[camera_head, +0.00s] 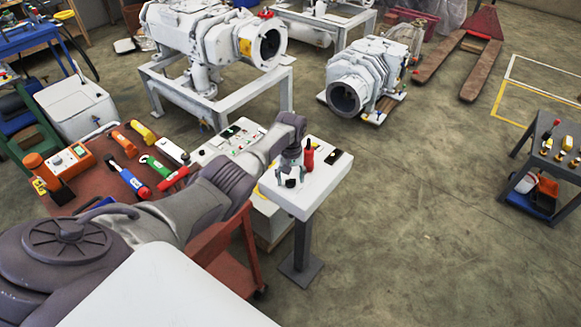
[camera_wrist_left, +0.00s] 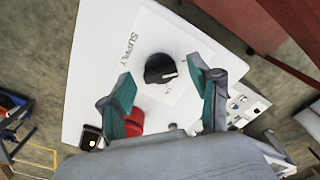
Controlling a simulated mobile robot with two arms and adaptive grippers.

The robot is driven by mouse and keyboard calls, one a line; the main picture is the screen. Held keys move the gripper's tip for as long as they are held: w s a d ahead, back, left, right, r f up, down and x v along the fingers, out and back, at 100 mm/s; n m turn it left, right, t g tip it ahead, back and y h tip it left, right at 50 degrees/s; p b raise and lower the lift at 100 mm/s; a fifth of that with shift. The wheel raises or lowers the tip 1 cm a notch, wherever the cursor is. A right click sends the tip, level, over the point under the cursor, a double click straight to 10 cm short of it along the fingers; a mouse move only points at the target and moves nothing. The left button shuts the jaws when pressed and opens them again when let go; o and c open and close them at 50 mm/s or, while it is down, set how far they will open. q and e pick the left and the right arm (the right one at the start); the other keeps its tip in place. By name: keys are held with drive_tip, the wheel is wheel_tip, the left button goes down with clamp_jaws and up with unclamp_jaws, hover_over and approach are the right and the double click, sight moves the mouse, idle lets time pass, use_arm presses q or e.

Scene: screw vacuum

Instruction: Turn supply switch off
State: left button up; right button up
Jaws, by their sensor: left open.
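The supply switch is a black rotary knob (camera_wrist_left: 158,67) on a white plate marked "SUPPLY" (camera_wrist_left: 132,43). A light mark shows on the knob's lower right side in the left wrist view. In the head view the knob (camera_head: 291,183) sits on top of a white stand (camera_head: 315,188). My left gripper (camera_head: 291,174) points down just above and behind the knob. In the left wrist view its teal-padded fingers (camera_wrist_left: 163,78) are spread apart, one on each side of the knob, with nothing between them gripped. Contact with the knob cannot be told. My right gripper is not in view.
A red object (camera_head: 309,155) stands close beside the gripper on the stand, with a small black item (camera_head: 333,157) at its far edge. A control panel box (camera_head: 228,141) and a red tool table (camera_head: 92,177) lie left. Floor right of the stand is clear.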

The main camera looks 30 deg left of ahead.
sight(290, 179)
use_arm(q)
wheel_tip(290, 179, up, 12)
drive_tip(key=shift+f, duration=0.2)
idle(0.5)
